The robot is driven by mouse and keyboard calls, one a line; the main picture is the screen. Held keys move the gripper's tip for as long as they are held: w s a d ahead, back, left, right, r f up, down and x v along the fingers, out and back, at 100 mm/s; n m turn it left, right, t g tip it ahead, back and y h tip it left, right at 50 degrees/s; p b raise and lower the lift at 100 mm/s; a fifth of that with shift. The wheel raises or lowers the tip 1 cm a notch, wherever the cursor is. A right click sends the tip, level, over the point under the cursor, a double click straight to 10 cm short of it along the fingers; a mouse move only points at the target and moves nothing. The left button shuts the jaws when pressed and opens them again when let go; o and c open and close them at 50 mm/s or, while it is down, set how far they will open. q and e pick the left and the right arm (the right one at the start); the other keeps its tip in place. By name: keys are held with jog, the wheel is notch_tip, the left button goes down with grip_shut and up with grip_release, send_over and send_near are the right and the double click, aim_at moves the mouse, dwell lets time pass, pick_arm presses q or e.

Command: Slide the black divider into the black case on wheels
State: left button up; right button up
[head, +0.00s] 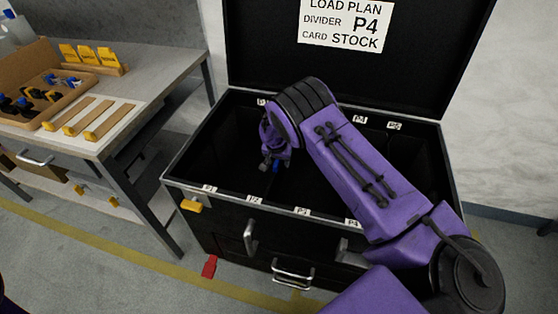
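The black case on wheels (205,145) stands open in the middle of the head view, its lid up at the back. My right arm reaches over the case from the lower right. My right gripper (271,163) points down over or inside the case opening, with a small blue spot beside its tips. Its fingers are small and dark there, and I cannot tell whether they hold anything. I cannot make out the black divider against the dark interior. My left gripper is out of view.
A sign (345,22) on the lid reads "LOAD PLAN DIVIDER P4 CARD STOCK". White slot labels, such as P2 (255,200), line the front and back rims. A workbench (165,68) with a tray (48,98) stands at left. A red piece (209,266) lies by the case.

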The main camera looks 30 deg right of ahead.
jog(key=v, duration=1)
jog(key=shift+s+r, duration=0.1)
jog(key=shift+r, duration=0.15)
